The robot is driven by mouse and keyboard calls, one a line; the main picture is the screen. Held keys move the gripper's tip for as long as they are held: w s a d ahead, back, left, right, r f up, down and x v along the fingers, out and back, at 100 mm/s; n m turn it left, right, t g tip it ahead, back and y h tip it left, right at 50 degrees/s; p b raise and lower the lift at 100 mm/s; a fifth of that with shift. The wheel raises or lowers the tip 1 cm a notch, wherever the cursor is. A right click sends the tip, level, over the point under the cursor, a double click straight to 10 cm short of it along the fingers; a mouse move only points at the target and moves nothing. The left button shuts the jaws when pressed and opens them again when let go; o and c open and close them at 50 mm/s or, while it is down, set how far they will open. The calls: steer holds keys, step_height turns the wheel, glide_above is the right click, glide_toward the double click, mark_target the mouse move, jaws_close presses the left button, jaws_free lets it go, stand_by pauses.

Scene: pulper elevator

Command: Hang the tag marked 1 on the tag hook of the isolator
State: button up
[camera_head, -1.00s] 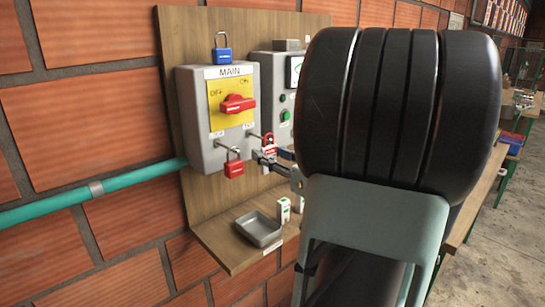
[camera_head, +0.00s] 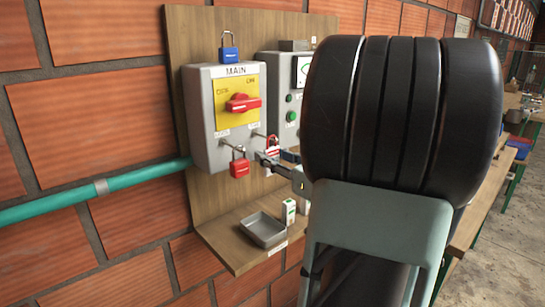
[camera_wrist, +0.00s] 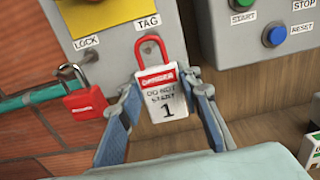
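The tag marked 1 (camera_wrist: 165,97) is a white card with a red band, the words DO NOT START and a red loop (camera_wrist: 150,48). It hangs upright between the fingertips of my gripper (camera_wrist: 163,90), which meet its side edges. In the head view my gripper (camera_head: 270,156) is at the lower right of the grey isolator (camera_head: 202,135), just below the tag (camera_head: 272,146). The tag hook (camera_head: 258,134) sticks out of the isolator front toward the red loop. I cannot tell whether the loop is around the hook.
A red padlock (camera_head: 240,167) hangs on the lock hook left of the tag; a blue padlock (camera_head: 229,50) is on top of the isolator. A control box (camera_head: 288,90) stands close on the right. A grey tray (camera_head: 263,231) and small white box (camera_head: 289,212) are on the shelf below.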

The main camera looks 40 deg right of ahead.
steer(key=o, duration=0.5)
steer(key=shift+s, duration=0.1)
steer(key=s, duration=0.8)
steer(key=s+d, duration=0.1)
steer(key=s, duration=0.2)
steer(key=shift+s, duration=0.4)
steer(key=shift+a, duration=0.1)
